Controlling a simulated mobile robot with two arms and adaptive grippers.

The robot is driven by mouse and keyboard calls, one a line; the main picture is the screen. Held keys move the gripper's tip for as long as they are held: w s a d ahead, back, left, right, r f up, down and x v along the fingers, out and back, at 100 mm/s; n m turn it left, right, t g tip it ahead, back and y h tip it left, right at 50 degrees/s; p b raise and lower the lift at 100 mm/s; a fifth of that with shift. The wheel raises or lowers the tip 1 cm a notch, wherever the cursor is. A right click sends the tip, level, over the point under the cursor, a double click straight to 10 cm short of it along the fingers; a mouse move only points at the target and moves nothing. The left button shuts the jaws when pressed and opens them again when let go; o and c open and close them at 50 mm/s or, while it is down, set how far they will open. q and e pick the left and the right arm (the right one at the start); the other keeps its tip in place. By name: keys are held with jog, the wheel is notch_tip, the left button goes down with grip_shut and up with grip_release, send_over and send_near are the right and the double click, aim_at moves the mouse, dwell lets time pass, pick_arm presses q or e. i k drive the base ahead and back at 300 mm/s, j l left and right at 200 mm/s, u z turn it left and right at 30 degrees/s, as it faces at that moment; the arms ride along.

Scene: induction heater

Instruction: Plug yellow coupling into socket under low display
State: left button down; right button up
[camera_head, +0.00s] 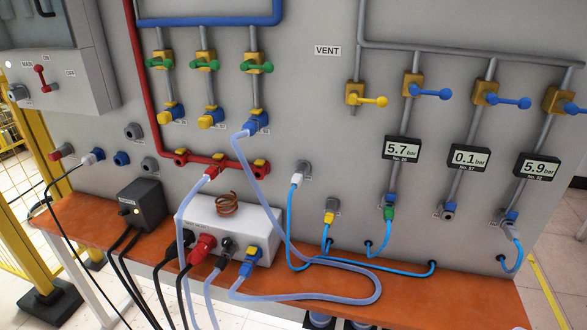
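The yellow coupling (329,217) sits at a grey wall fitting low on the panel, left of the displays, with a light blue hose running down from it. The low display (470,158) reads 0.1 bar and hangs between two others. Neither of my grippers shows in the view.
The 5.7 bar display (402,149) has a green coupling (389,213) under it; the 5.9 bar display (537,167) has a grey one (513,231). A white coupling (297,180) hangs left. Hoses loop over the orange bench (410,300) beside a white box (215,215).

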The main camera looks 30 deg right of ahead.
aim_at(329, 218)
jog(key=z, duration=1.3)
